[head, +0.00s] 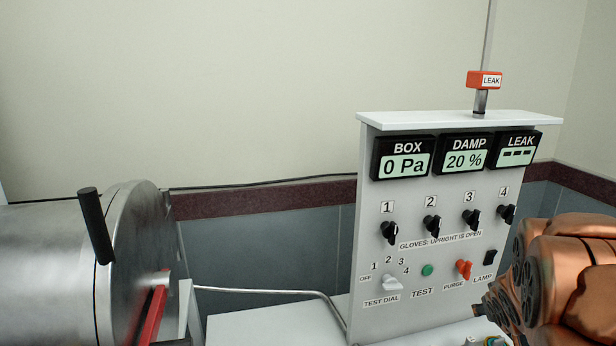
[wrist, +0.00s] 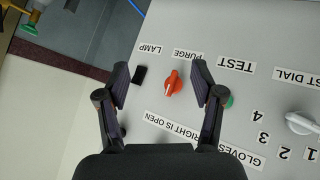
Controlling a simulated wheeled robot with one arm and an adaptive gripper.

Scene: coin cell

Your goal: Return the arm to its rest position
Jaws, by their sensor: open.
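My gripper (wrist: 161,72) is open in the wrist view, with its two dark fingers spread and nothing between the pads. It faces the panel, which appears upside down there. The orange PURGE knob (wrist: 172,83) shows in the gap between the fingers; I cannot tell how far off it is. It also shows in the head view (head: 463,269), left of my copper-coloured arm (head: 565,280). The arm stands at the right edge of the head view, in front of the panel's lower right. The gripper's fingers cannot be made out in the head view.
The grey control panel (head: 415,225) has displays reading 0 Pa, 20 % and dashes, several black glove knobs, a green TEST button (head: 427,270), a white test dial (head: 392,283) and a black LAMP switch (head: 489,257). A metal cylinder (head: 45,265) with a black handle stands left.

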